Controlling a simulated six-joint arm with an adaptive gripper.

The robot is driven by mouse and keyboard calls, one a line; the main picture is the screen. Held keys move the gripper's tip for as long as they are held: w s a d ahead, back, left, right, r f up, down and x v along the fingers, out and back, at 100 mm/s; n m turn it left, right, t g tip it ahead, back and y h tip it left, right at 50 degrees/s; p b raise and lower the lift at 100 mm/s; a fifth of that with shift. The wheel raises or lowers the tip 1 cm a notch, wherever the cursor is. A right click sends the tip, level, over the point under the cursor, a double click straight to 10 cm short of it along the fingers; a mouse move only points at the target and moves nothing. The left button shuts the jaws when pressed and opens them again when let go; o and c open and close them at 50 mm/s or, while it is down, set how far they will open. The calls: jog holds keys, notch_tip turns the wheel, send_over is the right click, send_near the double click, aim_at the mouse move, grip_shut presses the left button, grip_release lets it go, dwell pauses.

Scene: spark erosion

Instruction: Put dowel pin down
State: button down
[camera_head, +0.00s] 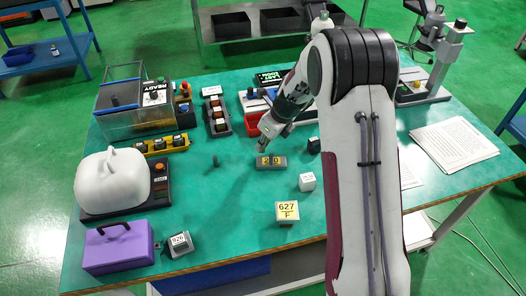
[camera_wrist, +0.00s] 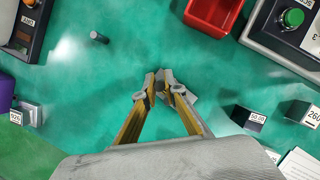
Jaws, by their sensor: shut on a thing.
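A small dark grey cylinder, which looks like the dowel pin (camera_head: 215,161), stands on the green table left of my gripper. It also shows in the wrist view (camera_wrist: 99,38), apart from my fingers. The head view shows this grey block (camera_head: 280,163) with yellow marked patches, low at the table top. The fingers appear shut on the block; their tips partly hide it, and I cannot tell whether it touches the table.
A white cube (camera_head: 307,182) and a yellow-labelled block (camera_head: 287,212) stand to the right and in front. A red bin (camera_wrist: 213,12) lies beyond the gripper. A white-covered scale (camera_head: 115,180) and purple box (camera_head: 118,247) stand left. The table around the cylinder is clear.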

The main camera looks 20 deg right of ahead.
aim_at(263, 152)
jog(key=shift+f, duration=1.85)
jog(key=shift+f, duration=0.15)
jog(key=c, duration=2.1)
grip_release()
jog(key=shift+v, duration=0.9)
jog(key=v, duration=1)
jog(key=shift+r, duration=0.3)
